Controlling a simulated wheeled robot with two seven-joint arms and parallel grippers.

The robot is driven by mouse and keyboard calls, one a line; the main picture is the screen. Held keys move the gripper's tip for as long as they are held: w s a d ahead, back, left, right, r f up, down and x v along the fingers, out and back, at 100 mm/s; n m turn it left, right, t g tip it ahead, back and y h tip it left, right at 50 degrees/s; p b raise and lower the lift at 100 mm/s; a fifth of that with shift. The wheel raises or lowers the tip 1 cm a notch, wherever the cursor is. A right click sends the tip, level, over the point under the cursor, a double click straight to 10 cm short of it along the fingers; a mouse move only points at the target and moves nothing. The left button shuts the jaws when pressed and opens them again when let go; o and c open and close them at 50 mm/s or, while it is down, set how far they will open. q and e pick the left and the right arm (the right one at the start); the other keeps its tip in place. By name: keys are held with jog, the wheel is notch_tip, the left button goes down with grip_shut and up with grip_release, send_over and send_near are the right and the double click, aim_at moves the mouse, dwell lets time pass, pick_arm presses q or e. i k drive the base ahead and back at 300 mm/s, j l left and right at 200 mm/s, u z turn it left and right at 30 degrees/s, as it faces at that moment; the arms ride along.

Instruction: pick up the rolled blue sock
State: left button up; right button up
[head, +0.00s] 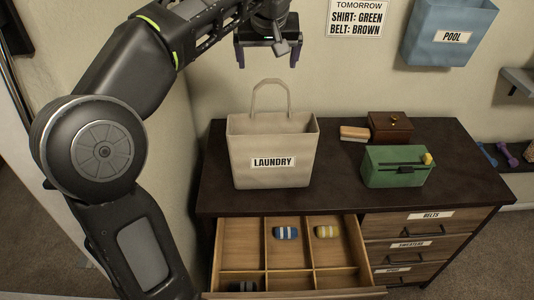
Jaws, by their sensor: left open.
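The rolled blue sock (286,233), striped with white, lies in the back middle compartment of the open drawer (228,243). A rolled yellow-and-white sock (327,231) lies in the compartment to its right. A dark rolled sock (243,286) lies in the front left compartment, partly hidden by the drawer front. My left gripper (267,60) is open and empty, pointing down. It is high in the picture, above the laundry bag and well away from the socks. My right gripper is not in view.
A beige bag labelled LAUNDRY (272,148) stands on the dark dresser top (342,180) behind the open drawer. A green box (393,168), a brown wooden box (390,126) and a brush (354,133) stand to its right. A blue POOL bag (450,32) hangs on the wall.

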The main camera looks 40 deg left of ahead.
aim_at(281, 233)
jog(key=k+l, duration=0.8)
jog(key=l, duration=0.1)
